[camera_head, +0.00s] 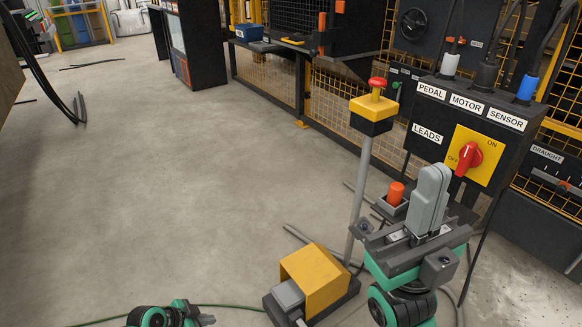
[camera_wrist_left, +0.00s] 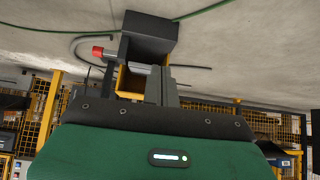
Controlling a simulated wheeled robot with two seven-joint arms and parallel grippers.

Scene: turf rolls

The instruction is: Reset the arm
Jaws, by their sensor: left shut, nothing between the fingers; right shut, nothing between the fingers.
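My left gripper (camera_head: 205,320) is low at the bottom edge of the head view, left of the yellow pedal box, and partly cut off by the frame. Its two dark fingers (camera_wrist_left: 161,85) lie together in the left wrist view, with nothing between them. My right gripper (camera_head: 433,175) points up at the lower right of the head view, in front of the dark control box (camera_head: 425,155). Its grey fingers are shut together and empty. The red rotary switch (camera_head: 465,158) on the box stands behind and above it, apart from the fingers.
A yellow pedal box (camera_head: 318,272) stands on the floor between my grippers. Behind it rises a grey post with a yellow, red-topped stop button (camera_head: 376,100). An orange cylinder (camera_head: 396,192) stands behind my right gripper. Cables lie on the floor. The concrete floor (camera_head: 150,190) at left is mostly clear.

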